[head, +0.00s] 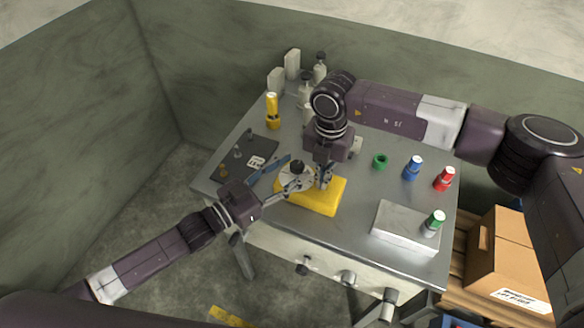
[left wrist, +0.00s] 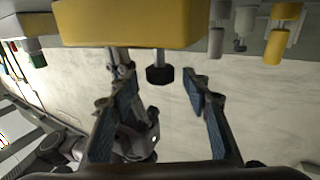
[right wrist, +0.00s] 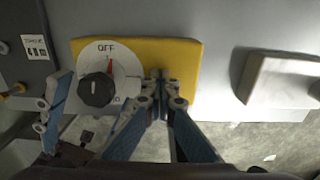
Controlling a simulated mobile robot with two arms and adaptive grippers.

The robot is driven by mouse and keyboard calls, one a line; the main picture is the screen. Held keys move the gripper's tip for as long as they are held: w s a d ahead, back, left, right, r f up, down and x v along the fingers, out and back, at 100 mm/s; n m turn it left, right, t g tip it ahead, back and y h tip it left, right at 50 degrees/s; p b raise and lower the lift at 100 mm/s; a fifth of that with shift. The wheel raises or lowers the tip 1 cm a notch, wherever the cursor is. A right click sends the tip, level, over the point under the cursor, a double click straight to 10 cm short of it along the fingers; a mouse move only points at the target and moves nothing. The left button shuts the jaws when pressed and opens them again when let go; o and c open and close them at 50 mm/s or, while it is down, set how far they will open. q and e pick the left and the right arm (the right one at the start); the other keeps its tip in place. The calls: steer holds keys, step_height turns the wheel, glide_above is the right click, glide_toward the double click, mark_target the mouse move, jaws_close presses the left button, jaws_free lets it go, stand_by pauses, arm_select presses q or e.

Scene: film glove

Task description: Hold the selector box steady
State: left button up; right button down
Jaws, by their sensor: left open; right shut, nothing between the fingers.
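The selector box (head: 322,198) is a yellow block lying on the grey table, near its front edge. In the right wrist view the box (right wrist: 184,52) carries a white dial (right wrist: 128,62) marked OFF with a red mark, and a black knob (right wrist: 97,90). My right gripper (head: 325,184) is shut and empty, its tips (right wrist: 160,78) at the yellow face beside the dial; whether they press on it I cannot tell. My left gripper (head: 298,170) is open at the box's left end. In the left wrist view the knob (left wrist: 160,75) shows between its spread fingers, apart from them.
A dark panel (head: 257,148) lies left of the box. A yellow bottle (head: 272,110) and pale containers stand behind. A green ring (head: 380,160), blue (head: 413,168) and red (head: 444,179) bottles, and a light block (head: 402,228) stand right. A cardboard box (head: 510,255) is beyond the table.

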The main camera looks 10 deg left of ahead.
arm_select(q)
steer(key=shift+w+d, duration=0.2)
steer(key=shift+d, duration=0.05)
arm_select(e)
steer(key=shift+s+d+f, duration=0.15)
steer(key=shift+f, duration=0.2)
arm_select(q)
steer(key=shift+c, duration=0.6)
steer(key=c, duration=1)
steer(key=shift+s+d+n+t+y, duration=0.2)
steer(key=shift+d+n+t+y, duration=0.05)
steer(key=shift+n+t+y, duration=0.25)
steer(key=shift+c, duration=0.2)
steer(key=shift+d+r+n+t+y, duration=0.1)
steer(key=shift+r+n+t+y, duration=0.05)
steer(key=shift+n+t+y, duration=0.55)
steer(key=shift+y, duration=0.4)
steer(key=shift+n+y, duration=0.3)
steer(key=o, duration=1.2)
steer(key=shift+c, duration=0.2)
